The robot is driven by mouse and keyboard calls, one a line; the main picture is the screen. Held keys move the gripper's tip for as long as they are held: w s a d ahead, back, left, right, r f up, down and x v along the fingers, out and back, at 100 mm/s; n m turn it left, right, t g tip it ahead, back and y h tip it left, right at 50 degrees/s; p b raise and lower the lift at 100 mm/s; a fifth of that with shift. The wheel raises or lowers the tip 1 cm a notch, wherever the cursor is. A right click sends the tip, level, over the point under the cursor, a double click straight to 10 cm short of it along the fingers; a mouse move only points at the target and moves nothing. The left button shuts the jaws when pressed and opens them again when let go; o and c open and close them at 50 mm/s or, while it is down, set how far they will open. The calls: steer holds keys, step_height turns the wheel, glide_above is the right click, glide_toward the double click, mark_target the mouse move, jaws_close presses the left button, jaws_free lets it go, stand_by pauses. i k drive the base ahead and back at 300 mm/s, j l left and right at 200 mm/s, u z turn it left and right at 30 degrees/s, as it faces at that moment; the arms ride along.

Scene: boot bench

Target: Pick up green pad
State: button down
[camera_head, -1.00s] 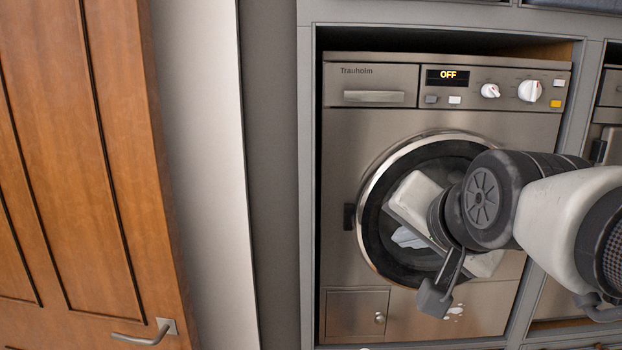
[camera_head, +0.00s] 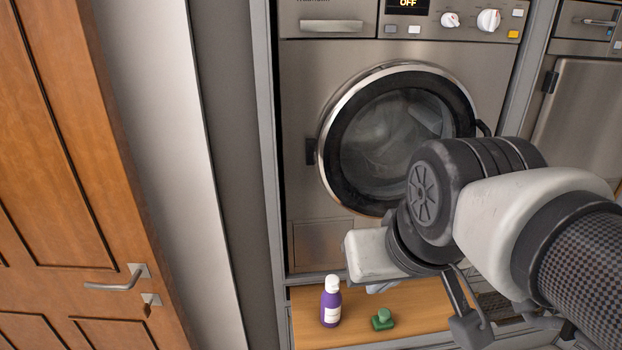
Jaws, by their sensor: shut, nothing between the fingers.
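The green pad (camera_head: 382,320) is a small dark green block with a raised top. It lies on the wooden bench surface (camera_head: 427,303) at the bottom of the view, right of a purple bottle. My gripper (camera_head: 379,288) is above and behind the pad in the picture, apart from it. Its pale fingertips show only in part below the white hand. It is shut and empty.
The purple bottle (camera_head: 331,303) with a white cap stands upright close left of the pad. A washing machine (camera_head: 305,100) with a round glass door is behind. A wooden door (camera_head: 60,150) with a metal handle is at left.

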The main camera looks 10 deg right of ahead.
mark_target(383, 321)
steer(key=i+l+z, duration=0.1)
steer(key=l+z, duration=0.25)
steer(key=i+l+z, duration=0.1)
steer(key=z, duration=0.25)
steer(key=i+l+z, duration=0.15)
steer(key=z, duration=0.2)
steer(key=l, duration=0.1)
